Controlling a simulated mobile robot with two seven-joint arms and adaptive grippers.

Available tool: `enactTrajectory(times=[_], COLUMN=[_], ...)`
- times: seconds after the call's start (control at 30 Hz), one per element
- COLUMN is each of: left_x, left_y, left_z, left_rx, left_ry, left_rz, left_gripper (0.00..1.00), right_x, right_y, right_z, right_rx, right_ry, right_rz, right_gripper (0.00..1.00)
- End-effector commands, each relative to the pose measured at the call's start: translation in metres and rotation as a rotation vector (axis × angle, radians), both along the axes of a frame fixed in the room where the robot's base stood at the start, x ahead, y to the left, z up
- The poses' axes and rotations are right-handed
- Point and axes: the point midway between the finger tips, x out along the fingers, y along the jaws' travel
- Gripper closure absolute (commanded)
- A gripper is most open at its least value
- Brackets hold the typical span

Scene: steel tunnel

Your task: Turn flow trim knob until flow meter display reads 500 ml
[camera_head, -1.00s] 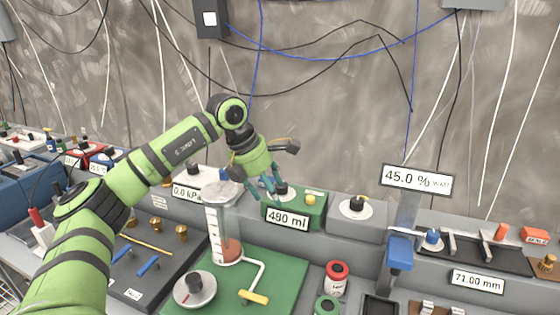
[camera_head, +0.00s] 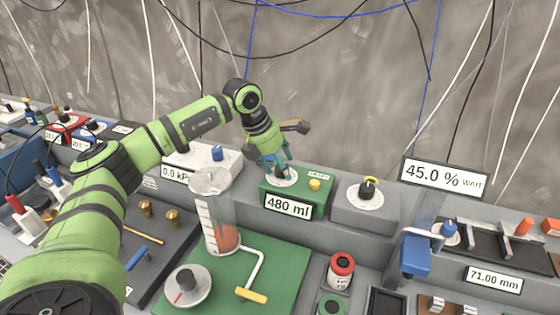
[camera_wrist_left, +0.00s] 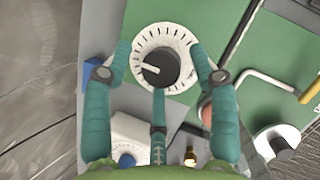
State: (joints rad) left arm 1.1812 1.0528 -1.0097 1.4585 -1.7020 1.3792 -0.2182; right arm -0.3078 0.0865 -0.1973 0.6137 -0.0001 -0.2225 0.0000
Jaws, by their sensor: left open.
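The flow trim knob (camera_wrist_left: 162,68) is black, on a white ticked dial (camera_wrist_left: 160,37), with its white pointer mark toward the left in the wrist view. The dial sits on a green box (camera_head: 315,201), whose front flow meter display (camera_head: 288,207) reads 480 ml. My left gripper (camera_head: 279,165) is over the dial with its teal fingers open; it hides most of the knob in the head view. In the wrist view its fingers (camera_wrist_left: 158,62) are spread around the dial, with the knob between them. I cannot tell whether any finger touches it. My right gripper is not in view.
A clear cylinder with red liquid (camera_head: 222,238) stands in front, on a green board (camera_head: 280,275). A yellow button (camera_head: 314,184) is right of the dial. The wall behind has hanging cables.

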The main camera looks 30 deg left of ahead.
Motion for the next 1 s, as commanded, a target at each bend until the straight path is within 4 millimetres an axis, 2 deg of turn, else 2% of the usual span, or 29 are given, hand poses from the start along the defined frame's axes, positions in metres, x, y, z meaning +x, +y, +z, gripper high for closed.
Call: enactTrajectory(times=[0.1,0.27,0.3,0.37,0.4,0.43,0.77,1.0], left_x=[0.001,0.001,0.001,0.001,0.001,0.001,0.002,0.003], left_y=[-0.001,0.000,0.000,-0.001,-0.001,-0.001,-0.002,-0.003], left_z=[-0.003,-0.003,-0.003,-0.003,-0.003,-0.003,-0.002,-0.002], left_rx=[0.000,0.001,0.001,0.000,0.000,0.000,-0.004,-0.006], left_ry=[0.000,0.000,0.000,0.000,0.000,-0.001,-0.004,-0.005], left_rz=[0.000,0.000,0.000,0.000,0.000,-0.001,-0.021,-0.128], left_gripper=[0.41,0.41,0.45,0.69,0.85,0.93,0.93,0.93], right_x=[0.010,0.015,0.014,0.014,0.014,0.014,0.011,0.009], right_y=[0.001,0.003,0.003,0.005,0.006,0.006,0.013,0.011], right_z=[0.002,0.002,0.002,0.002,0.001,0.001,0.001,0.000], right_rx=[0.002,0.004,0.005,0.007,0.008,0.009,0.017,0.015], right_ry=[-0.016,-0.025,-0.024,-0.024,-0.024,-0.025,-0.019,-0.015], right_rz=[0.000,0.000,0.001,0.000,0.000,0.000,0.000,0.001], right_gripper=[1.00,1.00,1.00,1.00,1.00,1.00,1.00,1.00])
